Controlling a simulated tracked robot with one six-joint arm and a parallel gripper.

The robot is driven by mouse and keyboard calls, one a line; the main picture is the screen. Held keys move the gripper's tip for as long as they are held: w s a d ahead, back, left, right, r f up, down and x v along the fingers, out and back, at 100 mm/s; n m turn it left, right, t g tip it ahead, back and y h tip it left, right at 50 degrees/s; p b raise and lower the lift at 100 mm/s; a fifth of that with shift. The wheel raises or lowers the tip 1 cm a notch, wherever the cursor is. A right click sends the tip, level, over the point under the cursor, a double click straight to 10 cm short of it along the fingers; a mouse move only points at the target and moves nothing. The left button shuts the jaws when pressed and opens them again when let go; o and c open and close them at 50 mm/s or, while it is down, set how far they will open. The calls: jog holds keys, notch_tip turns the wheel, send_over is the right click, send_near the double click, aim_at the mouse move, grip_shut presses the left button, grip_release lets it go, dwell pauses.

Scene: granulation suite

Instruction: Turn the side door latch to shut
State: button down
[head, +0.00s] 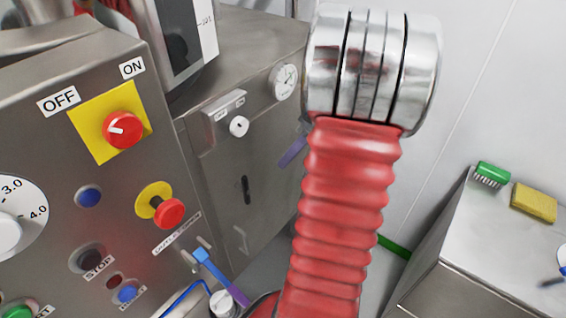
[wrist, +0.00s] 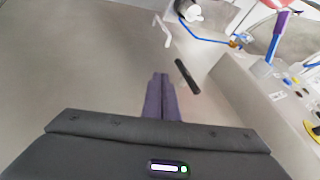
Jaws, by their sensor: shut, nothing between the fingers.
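A small black bar-shaped handle (head: 246,189), which looks like the latch, sits on the grey side panel (head: 215,185) of the steel machine. It stands close to upright in the head view. In the wrist view the black handle (wrist: 187,76) lies slanted, just right of my fingertips. My gripper (wrist: 160,76) is shut and empty, its purple fingers together over the bare panel; I see no contact with the handle. In the head view the purple fingers of my gripper (head: 283,163) show right of the panel, partly behind my red arm.
Above the handle is a white knob (head: 239,126) under two small labels, with a round gauge (head: 284,81) nearby. The control panel with a red rotary switch (head: 125,130) stands at left. A green brush (head: 492,173) and yellow sponge (head: 534,203) lie right.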

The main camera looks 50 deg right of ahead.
aim_at(242, 188)
jog(key=w+a+f, duration=0.3)
jog(key=a+f, duration=0.4)
jog(key=a, duration=0.1)
jog(key=shift+a, duration=0.15)
dwell(0.3)
dwell(0.4)
